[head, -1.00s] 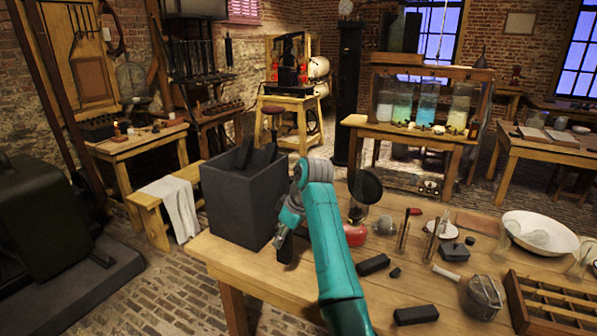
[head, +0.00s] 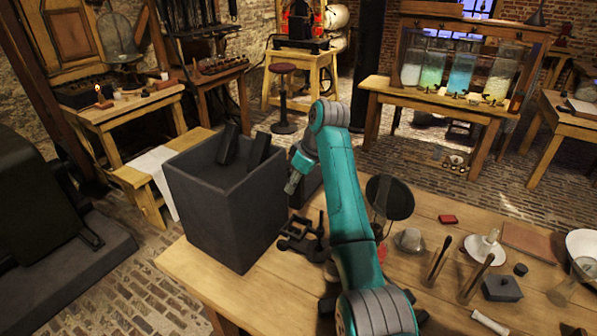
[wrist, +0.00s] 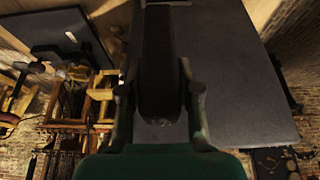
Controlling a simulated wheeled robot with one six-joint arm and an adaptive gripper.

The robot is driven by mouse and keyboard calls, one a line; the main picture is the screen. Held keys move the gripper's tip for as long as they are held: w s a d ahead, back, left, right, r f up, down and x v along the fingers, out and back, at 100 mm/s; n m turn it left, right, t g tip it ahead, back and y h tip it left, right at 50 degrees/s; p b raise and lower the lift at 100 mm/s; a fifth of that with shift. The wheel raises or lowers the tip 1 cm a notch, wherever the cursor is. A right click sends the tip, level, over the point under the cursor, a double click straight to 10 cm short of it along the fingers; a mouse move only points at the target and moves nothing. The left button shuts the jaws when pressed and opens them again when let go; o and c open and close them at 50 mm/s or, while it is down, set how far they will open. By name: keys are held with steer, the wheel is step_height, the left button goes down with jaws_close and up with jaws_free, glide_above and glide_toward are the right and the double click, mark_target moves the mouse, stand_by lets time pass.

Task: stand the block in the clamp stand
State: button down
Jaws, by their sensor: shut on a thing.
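My gripper (head: 292,184) is at the right side of the tall grey bin, above the table. In the wrist view, its two fingers (wrist: 160,100) are shut on a long dark block (wrist: 160,65), which runs away from the camera. In the head view, a dark shape (head: 309,188) shows behind the gripper, partly hidden by my arm; I cannot tell if it is the held block. A small dark metal clamp stand (head: 298,238) stands on the table below the gripper, close to the bin. My arm hides part of its right side.
The open grey bin (head: 215,205) holds dark blocks (head: 228,145) leaning at its rim. Its wall (wrist: 235,80) fills the right of the wrist view. Right of my arm are a round dark disc (head: 390,197), a glass dome (head: 408,240) and upright rods (head: 438,262). Front-left tabletop (head: 200,275) is clear.

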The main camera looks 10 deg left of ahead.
mark_target(297, 194)
steer(key=shift+f, duration=1.85)
steer(key=shift+s+d+f, duration=0.1)
steer(key=shift+d+f, duration=0.15)
steer(key=shift+d, duration=0.05)
steer(key=shift+f, duration=3.85)
stand_by(1.1)
steer(key=c, duration=0.7)
jaws_free()
